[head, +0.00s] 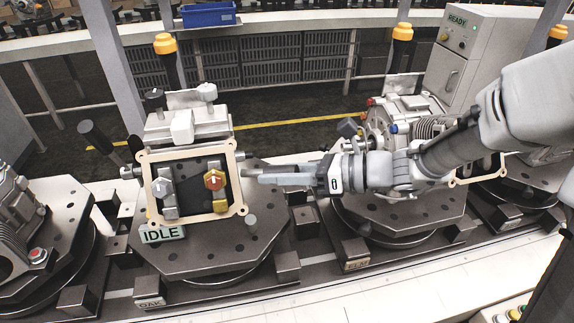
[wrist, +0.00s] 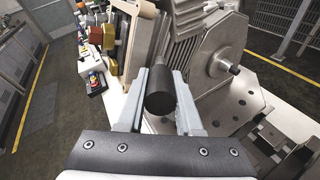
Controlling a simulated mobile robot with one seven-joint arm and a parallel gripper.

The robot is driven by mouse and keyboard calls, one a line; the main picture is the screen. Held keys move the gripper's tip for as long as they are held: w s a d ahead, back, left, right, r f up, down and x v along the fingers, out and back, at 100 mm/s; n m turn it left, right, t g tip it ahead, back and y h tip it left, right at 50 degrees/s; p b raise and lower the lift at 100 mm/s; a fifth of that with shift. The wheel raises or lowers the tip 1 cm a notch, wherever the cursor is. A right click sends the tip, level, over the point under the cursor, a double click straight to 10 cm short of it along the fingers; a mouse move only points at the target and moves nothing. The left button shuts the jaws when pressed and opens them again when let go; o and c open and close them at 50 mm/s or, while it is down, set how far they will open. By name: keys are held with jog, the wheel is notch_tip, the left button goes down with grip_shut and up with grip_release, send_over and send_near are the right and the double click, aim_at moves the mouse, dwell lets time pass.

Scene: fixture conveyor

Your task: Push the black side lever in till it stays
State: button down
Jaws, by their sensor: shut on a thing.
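The black side lever (wrist: 160,90) shows in the wrist view as a thick black cylinder between my two fingers. In the head view my gripper (head: 250,174) reaches in from the right to the right side of the fixture labelled OAK, and its fingers cover most of the lever. In the wrist view my gripper (wrist: 158,108) is shut on the lever, one finger on each side. The fixture's green sign (head: 163,234) reads IDLE.
The fixture has a beige frame (head: 189,218), a grey latch (head: 165,191) and a red-and-gold knob (head: 215,181). Another black handle (head: 95,137) sticks out at its left. A short post (head: 252,225) stands below my gripper. The ELM fixture (head: 400,211) lies under my arm.

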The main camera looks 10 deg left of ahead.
jog(key=shift+s+t, duration=0.15)
jog(key=shift+t, duration=0.25)
jog(key=c, duration=0.6)
grip_release()
jog(key=shift+r, duration=0.1)
jog(key=p+v, duration=0.1)
jog(key=v, duration=1.6)
jog(key=shift+d+r, duration=0.15)
